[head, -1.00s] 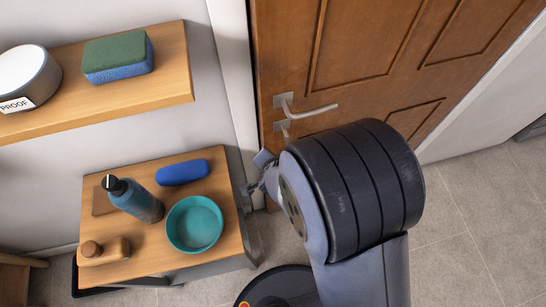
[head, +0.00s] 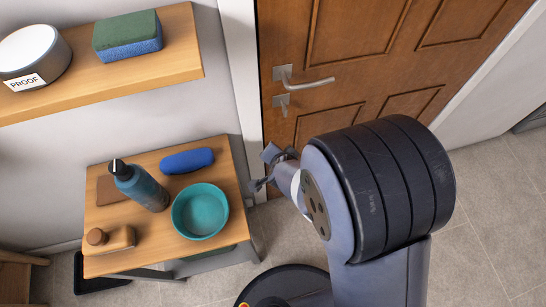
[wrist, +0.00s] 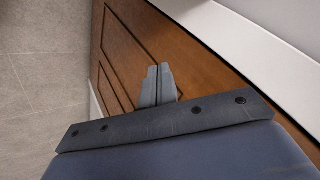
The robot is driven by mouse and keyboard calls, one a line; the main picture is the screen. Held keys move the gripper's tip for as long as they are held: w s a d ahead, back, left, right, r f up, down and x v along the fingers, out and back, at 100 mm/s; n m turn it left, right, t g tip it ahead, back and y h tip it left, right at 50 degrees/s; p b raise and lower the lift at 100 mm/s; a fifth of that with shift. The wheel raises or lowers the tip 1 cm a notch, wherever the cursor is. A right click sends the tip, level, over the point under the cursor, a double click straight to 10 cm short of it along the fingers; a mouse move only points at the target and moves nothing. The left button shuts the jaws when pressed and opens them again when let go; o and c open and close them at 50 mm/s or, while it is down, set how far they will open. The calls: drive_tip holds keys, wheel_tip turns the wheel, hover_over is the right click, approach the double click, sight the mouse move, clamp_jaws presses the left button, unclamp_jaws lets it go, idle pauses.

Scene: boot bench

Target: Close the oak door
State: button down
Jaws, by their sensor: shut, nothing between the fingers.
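The oak door (head: 350,40) is a brown panelled door at the back. Its metal lever handle (head: 303,83) is near its left edge, with a lock fitting below. The door edge lies close to the white left jamb (head: 238,70); I cannot tell if it is fully flush or latched. My gripper (head: 267,160) is low in front of the door, below the handle and partly hidden by my arm. In the wrist view my gripper (wrist: 158,82) has its fingers together and empty, pointing at the door face; contact cannot be told.
A small table (head: 165,250) on the left, close to my gripper, bears a teal bowl (head: 200,211), a bottle (head: 140,187), a blue case (head: 187,160) and a brush (head: 108,239). A shelf (head: 180,60) is above it. Tiled floor (head: 490,220) is clear at right.

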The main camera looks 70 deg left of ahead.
drive_tip(key=s+d+r+p, duration=0.3)
drive_tip(key=d+r+p, duration=0.1)
drive_tip(key=r, duration=0.4)
drive_tip(key=shift+s+d+p, duration=0.35)
drive_tip(key=shift+d, duration=0.2)
drive_tip(key=shift+f, duration=0.1)
